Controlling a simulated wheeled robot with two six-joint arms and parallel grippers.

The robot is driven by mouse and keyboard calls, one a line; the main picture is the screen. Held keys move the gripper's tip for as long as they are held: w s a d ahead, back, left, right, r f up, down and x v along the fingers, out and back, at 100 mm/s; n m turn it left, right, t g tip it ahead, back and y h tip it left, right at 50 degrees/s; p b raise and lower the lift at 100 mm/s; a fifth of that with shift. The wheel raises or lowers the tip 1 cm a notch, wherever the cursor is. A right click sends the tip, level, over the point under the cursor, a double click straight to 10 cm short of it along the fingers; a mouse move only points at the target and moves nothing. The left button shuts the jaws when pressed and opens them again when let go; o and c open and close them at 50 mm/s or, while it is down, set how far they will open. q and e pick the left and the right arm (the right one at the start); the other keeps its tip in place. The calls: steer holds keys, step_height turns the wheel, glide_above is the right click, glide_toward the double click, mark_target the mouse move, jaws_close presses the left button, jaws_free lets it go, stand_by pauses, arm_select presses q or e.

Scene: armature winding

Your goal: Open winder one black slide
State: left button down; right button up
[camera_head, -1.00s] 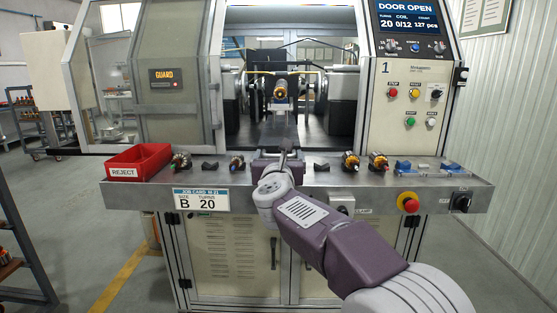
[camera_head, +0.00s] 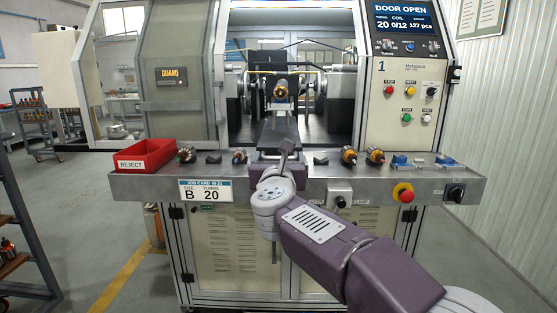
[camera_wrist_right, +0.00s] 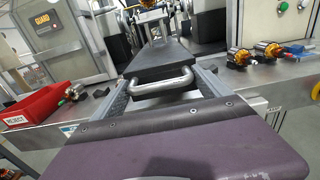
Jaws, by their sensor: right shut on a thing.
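The black slide (camera_head: 279,134) of winder one runs out from the open machine bay toward me, in the middle of the front shelf. In the right wrist view it is a flat dark plate (camera_wrist_right: 163,58) with a silver bar handle (camera_wrist_right: 160,82) on its front end. My right gripper (camera_head: 286,152) is at the slide's front end, its arm coming in from the lower right. In the wrist view its two fingers (camera_wrist_right: 161,86) lie either side of the handle and are shut on it. My left gripper is not in view.
A red reject bin (camera_head: 146,156) stands at the shelf's left end. Several wound armatures (camera_head: 376,155) and small dark blocks (camera_head: 320,161) sit on the shelf beside the slide. The clear guard (camera_head: 178,75) stands left of the open bay. A red stop button (camera_head: 403,192) is on the shelf front.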

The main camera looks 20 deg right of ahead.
steer(key=o, duration=1.8)
steer(key=shift+d, duration=0.1)
steer(key=v, duration=0.9)
steer(key=shift+s, duration=0.15)
